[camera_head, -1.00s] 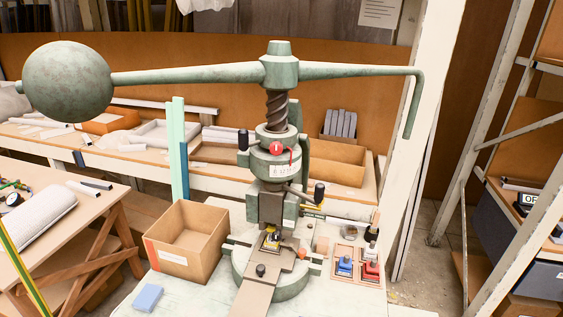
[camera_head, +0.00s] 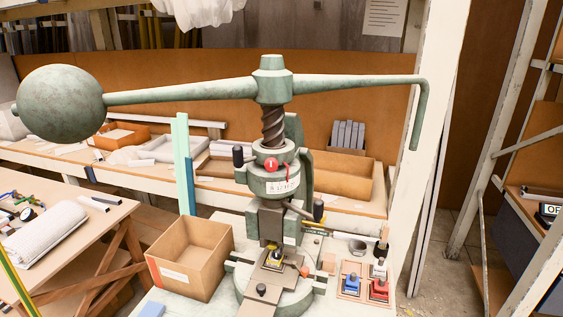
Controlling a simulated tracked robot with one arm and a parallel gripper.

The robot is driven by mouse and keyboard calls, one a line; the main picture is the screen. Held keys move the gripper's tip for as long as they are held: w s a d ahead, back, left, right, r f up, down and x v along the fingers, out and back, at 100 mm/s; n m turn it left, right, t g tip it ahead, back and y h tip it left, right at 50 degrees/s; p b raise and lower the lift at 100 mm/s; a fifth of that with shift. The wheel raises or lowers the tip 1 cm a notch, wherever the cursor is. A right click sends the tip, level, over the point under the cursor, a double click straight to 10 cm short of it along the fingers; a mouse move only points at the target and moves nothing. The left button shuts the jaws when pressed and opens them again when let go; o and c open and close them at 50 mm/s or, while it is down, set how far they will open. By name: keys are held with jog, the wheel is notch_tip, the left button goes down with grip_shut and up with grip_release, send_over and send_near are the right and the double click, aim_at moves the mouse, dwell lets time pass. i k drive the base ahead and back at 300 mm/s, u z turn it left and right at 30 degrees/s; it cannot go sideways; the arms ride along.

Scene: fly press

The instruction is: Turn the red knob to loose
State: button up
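The red knob (camera_head: 271,165) is a small round knob with a white mark on its face. It sits on the front of the green collar of the fly press (camera_head: 275,80), below the screw. A white label with dark markings (camera_head: 283,186) is just below it, too small to read. The press's long arm with a heavy ball (camera_head: 60,103) at its left end stretches across the view above the knob. My gripper does not show in this view.
A cardboard box (camera_head: 190,262) stands left of the press base. A tray of small blue and red items (camera_head: 365,285) lies to the right. A white post (camera_head: 432,130) rises on the right. A side table (camera_head: 60,225) is at left.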

aim_at(271, 164)
jog(key=i, duration=0.9)
jog(key=u, duration=0.05)
